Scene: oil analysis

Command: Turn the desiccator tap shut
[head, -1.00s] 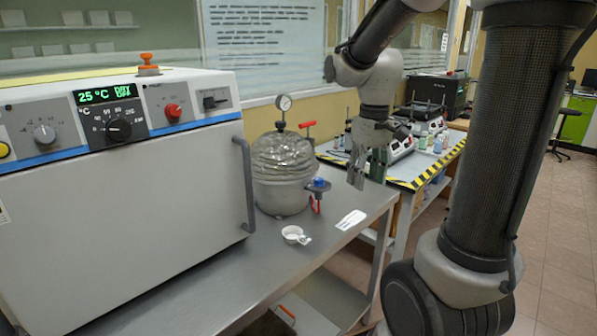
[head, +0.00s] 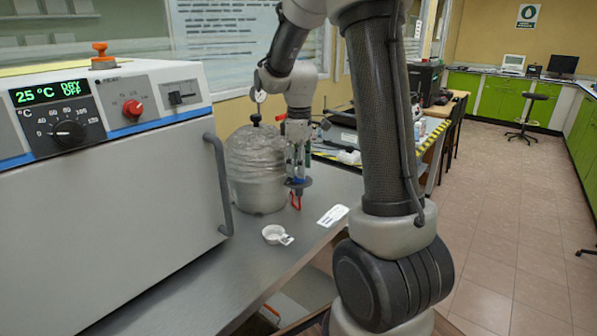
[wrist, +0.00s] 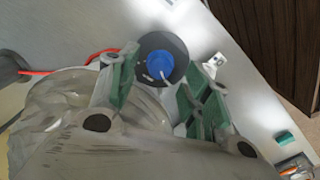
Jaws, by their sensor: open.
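The desiccator (head: 258,172) is a rounded vessel with a wrinkled, clear-looking upper part, standing on the bench beside the oven. At its right side is a blue knob on a dark disc (head: 300,182), with a red piece (head: 296,201) below. I cannot tell for certain which part is the tap. My gripper (head: 299,167) points down just above the blue knob, open and empty. In the wrist view the blue knob (wrist: 163,60) shows between the green-padded fingers of my gripper (wrist: 163,80); contact cannot be told. The desiccator (wrist: 60,115) fills the lower left there.
The oven (head: 110,215), with its handle (head: 219,185), stands left of the desiccator. A small white dish (head: 275,234) and a white card (head: 333,215) lie on the bench (head: 190,285) in front. A yellow-black striped bench edge (head: 433,136) lies behind my arm. Open floor lies right.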

